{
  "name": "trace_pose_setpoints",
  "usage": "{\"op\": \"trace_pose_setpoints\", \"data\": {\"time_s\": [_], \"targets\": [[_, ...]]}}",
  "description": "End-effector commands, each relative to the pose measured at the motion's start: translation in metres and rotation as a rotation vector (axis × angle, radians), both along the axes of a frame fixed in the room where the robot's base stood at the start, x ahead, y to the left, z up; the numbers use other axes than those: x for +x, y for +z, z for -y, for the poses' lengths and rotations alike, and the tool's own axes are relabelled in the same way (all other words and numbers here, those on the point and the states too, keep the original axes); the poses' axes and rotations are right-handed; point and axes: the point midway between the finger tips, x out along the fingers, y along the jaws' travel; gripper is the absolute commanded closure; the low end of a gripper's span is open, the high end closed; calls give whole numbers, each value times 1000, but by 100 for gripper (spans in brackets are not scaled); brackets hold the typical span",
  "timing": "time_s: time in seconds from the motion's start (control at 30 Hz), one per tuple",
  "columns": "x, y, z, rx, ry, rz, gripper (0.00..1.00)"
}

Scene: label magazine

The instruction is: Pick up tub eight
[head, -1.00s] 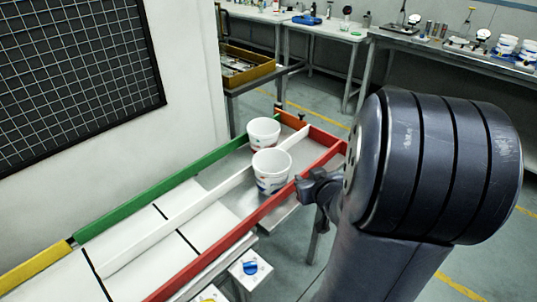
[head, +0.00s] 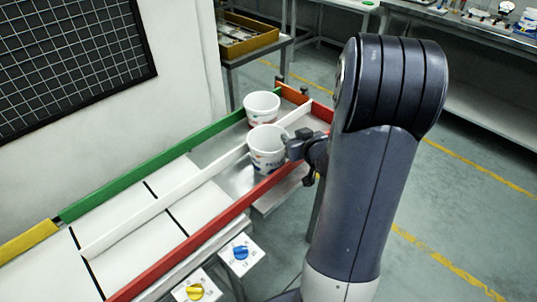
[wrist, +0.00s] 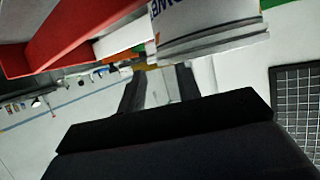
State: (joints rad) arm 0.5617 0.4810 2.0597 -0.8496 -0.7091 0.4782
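Two white tubs stand in the magazine. The nearer tub (head: 266,157) is in the lane between the white divider and the red rail, with coloured print on its side. The farther tub (head: 262,107) is in the lane by the green rail. No number can be read on either. My gripper (head: 291,146) is at the right side of the nearer tub, close to it; I cannot tell whether they touch. In the wrist view, a tub with blue lettering (wrist: 205,20) fills the top, and my gripper's two fingers (wrist: 160,88) are apart with nothing seen between them.
The red rail (head: 205,236), white divider (head: 150,212) and green rail (head: 125,186) bound the lanes. Blue (head: 240,252) and yellow (head: 195,291) knobs sit at the front. A wall with a black grid panel (head: 70,60) stands behind left. Open floor lies to the right.

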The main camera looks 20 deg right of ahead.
Motion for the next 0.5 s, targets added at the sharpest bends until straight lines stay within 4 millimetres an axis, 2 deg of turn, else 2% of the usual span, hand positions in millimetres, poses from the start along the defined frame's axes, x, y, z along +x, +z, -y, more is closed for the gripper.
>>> {"op": "trace_pose_setpoints", "data": {"time_s": [0.2,0.5], "targets": [[24,-12,-2,1,2,0,68],[28,-13,-1,-1,0,0,68]]}}
